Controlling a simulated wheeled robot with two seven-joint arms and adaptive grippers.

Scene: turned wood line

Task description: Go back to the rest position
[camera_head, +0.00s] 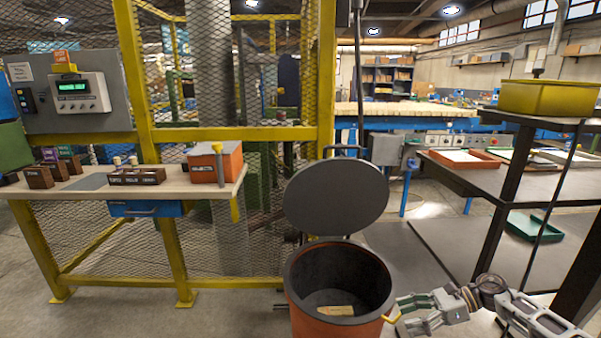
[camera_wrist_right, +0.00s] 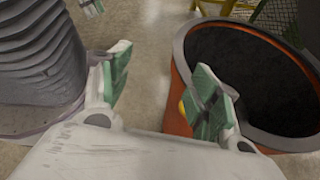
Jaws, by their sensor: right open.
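My right gripper (camera_head: 403,312) is at the lower right in the head view, beside the right wall of an orange bin (camera_head: 375,327). In the right wrist view my right gripper (camera_wrist_right: 163,88) is open, with nothing between its green pads. Its right finger overlaps the bin wall in that view; I cannot tell whether they touch. What looks like a fingertip of my left gripper (camera_wrist_right: 92,6) shows at the top edge of the right wrist view; the rest of it is out of frame.
The bin's round dark lid (camera_head: 336,196) stands raised, and a pale tan piece (camera_head: 335,310) lies inside. A workbench (camera_head: 205,195) with small boxes stands at left before a mesh fence.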

